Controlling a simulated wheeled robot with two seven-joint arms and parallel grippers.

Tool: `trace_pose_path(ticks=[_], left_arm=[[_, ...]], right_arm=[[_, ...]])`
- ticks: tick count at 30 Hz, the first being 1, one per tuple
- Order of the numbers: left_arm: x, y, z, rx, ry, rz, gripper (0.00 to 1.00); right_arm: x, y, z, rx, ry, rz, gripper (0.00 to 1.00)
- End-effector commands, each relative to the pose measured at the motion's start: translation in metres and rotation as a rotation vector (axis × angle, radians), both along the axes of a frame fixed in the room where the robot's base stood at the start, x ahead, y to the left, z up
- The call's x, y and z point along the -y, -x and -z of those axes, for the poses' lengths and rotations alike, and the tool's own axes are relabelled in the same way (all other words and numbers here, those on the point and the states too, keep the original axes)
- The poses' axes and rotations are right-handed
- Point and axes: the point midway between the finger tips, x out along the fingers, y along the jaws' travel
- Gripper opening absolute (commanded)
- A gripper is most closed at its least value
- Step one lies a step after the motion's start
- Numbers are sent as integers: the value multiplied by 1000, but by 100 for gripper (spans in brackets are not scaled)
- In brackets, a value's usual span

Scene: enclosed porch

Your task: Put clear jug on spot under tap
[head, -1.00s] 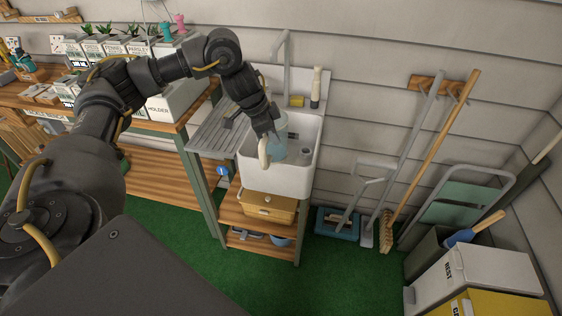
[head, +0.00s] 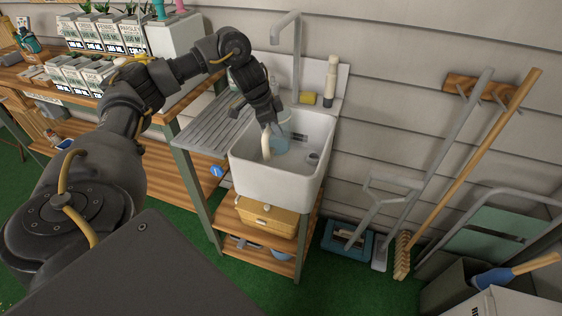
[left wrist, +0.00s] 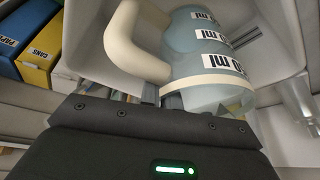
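The clear jug (head: 279,140) is bluish with a cream handle; it also shows in the left wrist view (left wrist: 205,62), with a cream rim and dark "ml" labels. It is at the white sink basin (head: 312,124), over its left part; I cannot tell whether its base touches the bottom. My left gripper (head: 268,120) is above it, its fingers (left wrist: 160,97) close together at the rim beside the handle, holding the jug. The grey tap (head: 296,55) rises behind the basin, its spout bending left. The spot under it is not clearly visible. My right gripper is out of view.
A ribbed drainboard (head: 207,137) lies left of the basin. A yellow sponge (head: 306,97) and a pale bottle (head: 331,80) stand behind it. A broom (head: 470,170) and other long tools lean on the right wall. Seed boxes (head: 85,75) crowd the left bench.

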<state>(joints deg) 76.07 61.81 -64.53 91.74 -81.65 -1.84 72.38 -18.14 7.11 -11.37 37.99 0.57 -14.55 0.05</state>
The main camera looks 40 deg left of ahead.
Motion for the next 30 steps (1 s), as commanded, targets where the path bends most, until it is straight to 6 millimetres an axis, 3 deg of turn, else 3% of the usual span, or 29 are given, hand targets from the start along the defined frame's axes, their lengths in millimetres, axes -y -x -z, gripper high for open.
trace_pose_path(ticks=[5,15,22,30], left_arm=[[3,-2,4,0,0,5,0],[4,-3,58,-2,-1,7,0],[3,-2,67,0,0,4,0],[2,-1,99,-1,-1,2,0]], right_arm=[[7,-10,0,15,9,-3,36],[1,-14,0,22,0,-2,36],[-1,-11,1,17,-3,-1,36],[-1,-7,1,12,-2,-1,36]])
